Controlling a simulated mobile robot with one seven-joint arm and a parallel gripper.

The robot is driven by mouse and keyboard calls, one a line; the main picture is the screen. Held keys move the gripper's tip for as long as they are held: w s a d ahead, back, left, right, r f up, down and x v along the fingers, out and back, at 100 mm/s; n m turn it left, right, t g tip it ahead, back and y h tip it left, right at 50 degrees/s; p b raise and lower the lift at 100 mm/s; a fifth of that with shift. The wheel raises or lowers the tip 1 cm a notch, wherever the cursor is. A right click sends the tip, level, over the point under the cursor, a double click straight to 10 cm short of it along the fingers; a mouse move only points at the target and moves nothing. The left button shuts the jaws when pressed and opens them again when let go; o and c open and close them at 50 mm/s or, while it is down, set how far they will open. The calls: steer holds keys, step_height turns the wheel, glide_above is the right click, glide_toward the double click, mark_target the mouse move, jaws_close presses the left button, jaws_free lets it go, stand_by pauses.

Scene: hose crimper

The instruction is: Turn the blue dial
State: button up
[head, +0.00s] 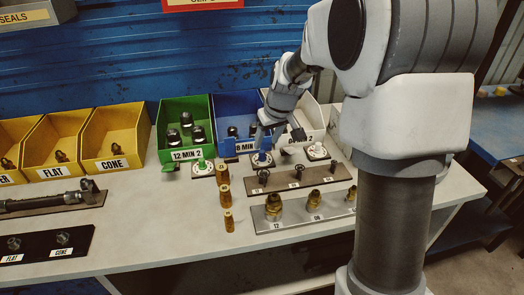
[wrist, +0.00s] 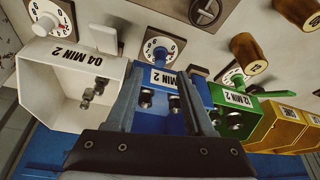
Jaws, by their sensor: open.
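The blue dial (head: 262,160) has a round white face and a blue knob. It stands on the bench in front of the blue bin (head: 236,108). In the wrist view the dial (wrist: 161,48) shows numbers around its face, just beyond the fingertips. The bin's label lies between the fingers in that view. Whether a finger touches the dial cannot be told.
A green-knobbed dial (head: 203,168) stands to the left and a white one (head: 317,152) to the right. Brass cylinders (head: 222,174) stand at the front left. A rack with small fittings (head: 296,182) and a plate with brass fittings (head: 312,208) lie in front.

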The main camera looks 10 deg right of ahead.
mark_target(263, 152)
steer(key=x, duration=0.6)
steer(key=shift+w+b, duration=0.1)
steer(key=shift+b, duration=0.2)
steer(key=shift+c, duration=0.2)
jaws_close()
